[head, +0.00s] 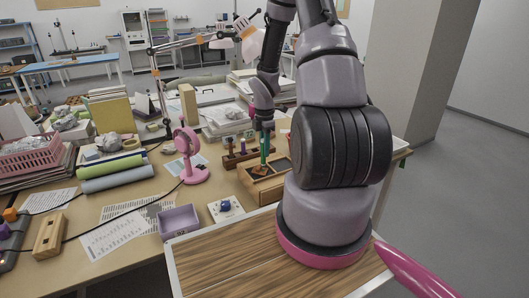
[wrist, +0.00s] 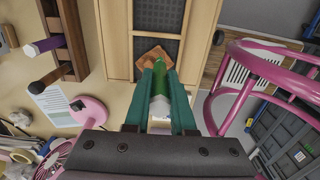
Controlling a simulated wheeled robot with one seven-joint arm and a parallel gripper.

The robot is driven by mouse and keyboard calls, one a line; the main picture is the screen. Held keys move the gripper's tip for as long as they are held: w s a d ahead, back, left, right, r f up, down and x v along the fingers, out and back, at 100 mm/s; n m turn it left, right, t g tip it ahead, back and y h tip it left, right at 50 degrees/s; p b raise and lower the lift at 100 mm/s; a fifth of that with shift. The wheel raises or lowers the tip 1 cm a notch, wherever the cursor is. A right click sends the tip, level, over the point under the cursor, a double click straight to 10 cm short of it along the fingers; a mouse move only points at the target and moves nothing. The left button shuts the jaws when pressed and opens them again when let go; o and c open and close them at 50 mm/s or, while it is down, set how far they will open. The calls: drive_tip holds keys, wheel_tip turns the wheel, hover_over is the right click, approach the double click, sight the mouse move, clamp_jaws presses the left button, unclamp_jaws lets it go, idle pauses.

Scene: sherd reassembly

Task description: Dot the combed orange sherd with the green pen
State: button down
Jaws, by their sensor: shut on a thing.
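My gripper (wrist: 160,82) has teal fingers shut on the green pen (wrist: 158,84). In the head view my gripper (head: 264,150) points down over a wooden tray with dark-lined compartments (head: 281,183). The orange-brown sherd (wrist: 150,54) lies in the tray, just beyond the fingertips in the wrist view, partly hidden behind the fingers and pen. It also shows small in the head view (head: 259,170), below the gripper. The pen's tip is hidden, so I cannot tell whether it touches the sherd. The combing is too small to make out.
A dark wooden rack (wrist: 72,42) with a purple-ended pen stands left of the tray in the wrist view. A pink round-headed stand (head: 187,155), a lilac box (head: 179,222) and a white card with a blue thing (head: 225,208) are left of the tray.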

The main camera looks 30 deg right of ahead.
drive_tip(key=shift+r, duration=2.7)
drive_tip(key=shift+w, duration=0.1)
